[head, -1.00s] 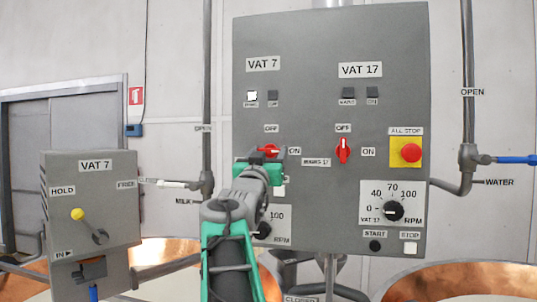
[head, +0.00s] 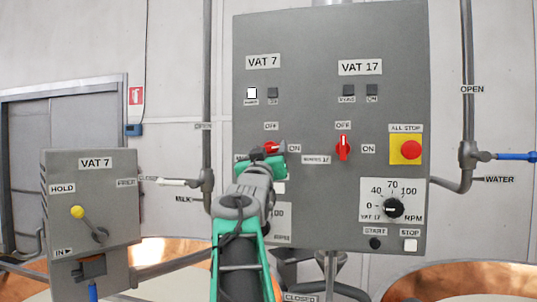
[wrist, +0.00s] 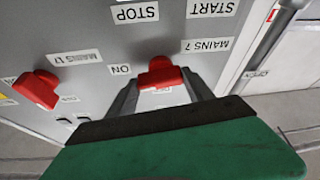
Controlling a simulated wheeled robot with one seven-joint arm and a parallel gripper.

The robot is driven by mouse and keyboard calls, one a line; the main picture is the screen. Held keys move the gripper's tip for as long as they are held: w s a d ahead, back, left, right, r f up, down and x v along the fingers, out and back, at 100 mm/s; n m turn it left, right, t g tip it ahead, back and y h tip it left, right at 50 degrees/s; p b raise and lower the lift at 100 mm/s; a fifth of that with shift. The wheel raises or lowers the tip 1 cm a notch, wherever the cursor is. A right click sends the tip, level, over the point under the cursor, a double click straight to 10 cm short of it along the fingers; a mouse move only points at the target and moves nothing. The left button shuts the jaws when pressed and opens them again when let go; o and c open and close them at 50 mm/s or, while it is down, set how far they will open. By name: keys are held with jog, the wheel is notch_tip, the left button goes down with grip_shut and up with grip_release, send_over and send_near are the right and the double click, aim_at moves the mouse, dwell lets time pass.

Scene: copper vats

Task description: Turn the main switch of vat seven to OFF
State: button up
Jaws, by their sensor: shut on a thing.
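The vat seven main switch is a red rotary handle (head: 273,147) under the VAT 7 label on the grey panel (head: 310,200). My gripper (head: 265,157) is at the switch, its fingers on either side of the handle, shut on it. In the head view the handle looks tilted, its right end raised, between the OFF label (head: 271,126) above and the ON label (head: 294,148) at right. The gripper hides part of it. In the wrist view the red handle (wrist: 160,73) shows between the dark fingers, beside the ON label (wrist: 119,69).
The vat 17 switch (head: 343,147) points up to its OFF label. A red all-stop button (head: 411,150) on yellow is at right. One vat 7 lamp (head: 251,93) is white. A smaller VAT 7 box (head: 92,205) with a yellow-knobbed lever stands at left. Pipes flank the panel.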

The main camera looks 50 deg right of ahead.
aim_at(274, 148)
jog(key=n+t+y, duration=0.1)
jog(key=n, duration=0.1)
jog(key=n+t+b, duration=0.1)
jog(key=n, duration=0.2)
jog(key=shift+s+y, duration=0.15)
jog(key=shift+y, duration=0.25)
jog(key=n+y, duration=0.1)
jog(key=n, duration=0.1)
jog(key=n+t, duration=0.1)
jog(key=n, duration=0.1)
jog(key=n+y, duration=0.1)
jog(key=n, duration=0.1)
jog(key=shift+d+r+y, duration=0.1)
jog(key=shift+r+y, duration=0.15)
jog(key=shift+y, duration=0.05)
jog(key=shift+r+n+y+p, duration=0.15)
jog(key=shift+n+y+p, duration=0.55)
jog(key=shift+n, duration=1.45)
jog(key=shift+r+n+y+p, duration=0.1)
jog(key=shift+n+y+p, duration=0.55)
jog(key=shift+n, duration=1.5)
jog(key=shift+f, duration=0.1)
jog(key=o, duration=1.4)
jog(key=shift+c, duration=0.2)
jog(key=b+v, duration=0.3)
jog(key=v, duration=0.4)
jog(key=shift+s+a, duration=0.15)
jog(key=shift+a, duration=0.2)
